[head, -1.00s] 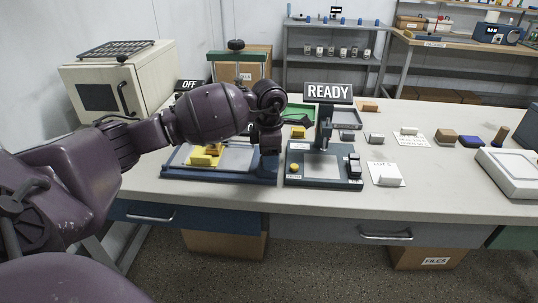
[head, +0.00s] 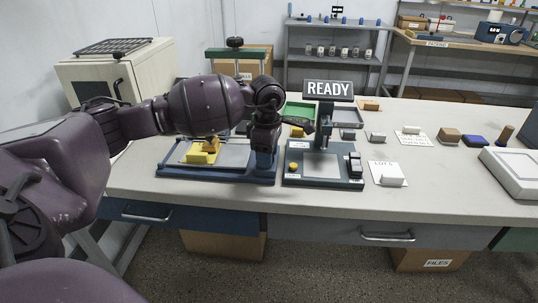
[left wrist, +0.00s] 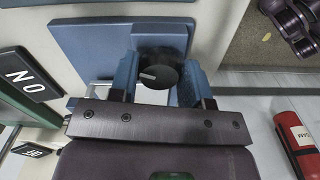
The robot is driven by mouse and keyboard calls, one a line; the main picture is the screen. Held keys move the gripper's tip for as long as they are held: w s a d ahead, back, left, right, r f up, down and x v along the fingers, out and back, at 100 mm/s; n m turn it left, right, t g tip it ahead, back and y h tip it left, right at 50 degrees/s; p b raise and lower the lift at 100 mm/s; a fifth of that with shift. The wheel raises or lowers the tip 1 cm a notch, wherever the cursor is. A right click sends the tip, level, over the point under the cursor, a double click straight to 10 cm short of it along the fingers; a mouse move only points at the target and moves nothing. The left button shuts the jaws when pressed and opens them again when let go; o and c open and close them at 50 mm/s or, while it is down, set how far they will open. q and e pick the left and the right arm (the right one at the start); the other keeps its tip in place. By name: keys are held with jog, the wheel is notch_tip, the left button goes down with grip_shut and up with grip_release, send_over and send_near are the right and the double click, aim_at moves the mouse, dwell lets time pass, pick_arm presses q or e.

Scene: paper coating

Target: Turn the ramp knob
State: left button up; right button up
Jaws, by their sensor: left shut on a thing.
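My left gripper (head: 264,150) is at the right end of the blue-based coating device (head: 216,179) in the head view. In the left wrist view the left gripper (left wrist: 160,80) has its two blue fingers on either side of a round black knob (left wrist: 157,70) with a pale pointer mark, and it is shut on the knob. The knob sits by a blue block of the device and is hidden behind the gripper in the head view. My right gripper is not in view.
A yellow block (head: 197,158) sits on the device. A second instrument (head: 325,172) with a post stands close to the right, below a READY sign (head: 329,89). A white card (head: 388,173) lies further right. The bench's front strip is clear.

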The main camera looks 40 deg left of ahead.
pick_arm(q)
jog(key=m, duration=0.2)
jog(key=shift+f+m+b, duration=0.15)
jog(key=shift+m+b, duration=0.15)
jog(key=shift+b, duration=0.1)
jog(key=shift+s+m, duration=0.1)
jog(key=shift+m, duration=0.8)
jog(key=shift+m+b, duration=0.3)
jog(key=shift+b, duration=0.05)
jog(key=o, duration=0.9)
notch_tip(320, 180, up, 10)
jog(key=shift+f+p, duration=0.2)
jog(key=shift+p, duration=0.35)
jog(key=shift+r, duration=0.8)
